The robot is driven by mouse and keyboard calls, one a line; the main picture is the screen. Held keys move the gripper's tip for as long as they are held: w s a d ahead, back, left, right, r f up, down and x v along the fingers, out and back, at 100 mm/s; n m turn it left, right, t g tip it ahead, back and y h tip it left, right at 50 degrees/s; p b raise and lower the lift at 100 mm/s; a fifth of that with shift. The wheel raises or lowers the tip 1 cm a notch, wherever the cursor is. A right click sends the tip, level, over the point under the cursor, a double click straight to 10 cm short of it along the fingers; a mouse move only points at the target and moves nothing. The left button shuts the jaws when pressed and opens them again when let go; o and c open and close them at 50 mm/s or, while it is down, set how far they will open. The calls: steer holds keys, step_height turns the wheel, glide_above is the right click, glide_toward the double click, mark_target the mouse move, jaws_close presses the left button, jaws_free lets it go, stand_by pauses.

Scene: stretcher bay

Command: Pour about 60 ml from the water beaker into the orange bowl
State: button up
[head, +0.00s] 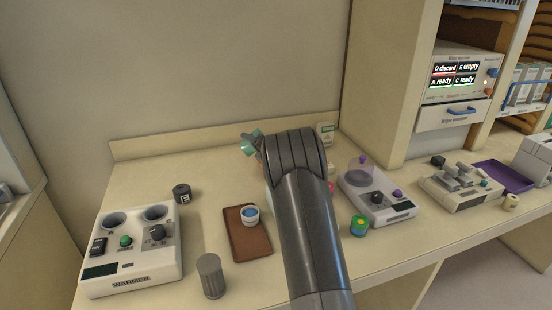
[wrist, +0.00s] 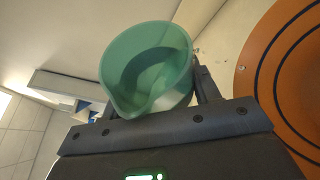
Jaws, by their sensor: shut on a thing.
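The teal beaker (head: 250,146) shows at the far end of my arm in the head view, partly hidden by the arm and tilted. In the wrist view the beaker (wrist: 147,72) fills the upper middle, its spout toward the lower left. A paler patch inside looks like water, but its level is unclear. My gripper (wrist: 150,108) is shut on the beaker. An orange round surface with dark rings (wrist: 289,70) lies at the right of the wrist view, apart from the beaker; I cannot tell whether it is the bowl. No orange bowl shows in the head view, where my arm covers part of the counter.
A warmer (head: 132,266) stands at left, with a dark jar (head: 182,194) behind it. A brown tray (head: 252,246) carries a blue-filled cup (head: 251,214). A grey ribbed cylinder (head: 211,275) stands in front.

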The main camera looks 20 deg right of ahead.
steer(key=shift+r+m, duration=0.35)
steer(key=shift+m, duration=0.15)
steer(key=shift+d+f+m+t+y, duration=0.1)
steer(key=shift+f+m+t+y, duration=0.25)
steer(key=shift+m+t, duration=0.4)
stand_by(0.8)
steer(key=shift+d+r+m, duration=0.35)
steer(key=shift+d+m, duration=0.25)
steer(key=shift+m, duration=0.05)
stand_by(0.6)
steer(key=a+n, duration=0.1)
steer(key=n+g, duration=0.1)
steer(key=n, duration=0.1)
steer(key=shift+a+r, duration=0.25)
steer(key=shift+a, duration=0.1)
steer(key=shift+d+f+n+g, duration=0.1)
steer(key=shift+f+n+g, duration=0.25)
steer(key=shift+f+n, duration=0.25)
steer(key=shift+f, duration=0.2)
steer(key=shift+f+n+g+h, duration=0.4)
steer(key=shift+f+n+h, duration=0.25)
steer(key=shift+n, duration=0.45)
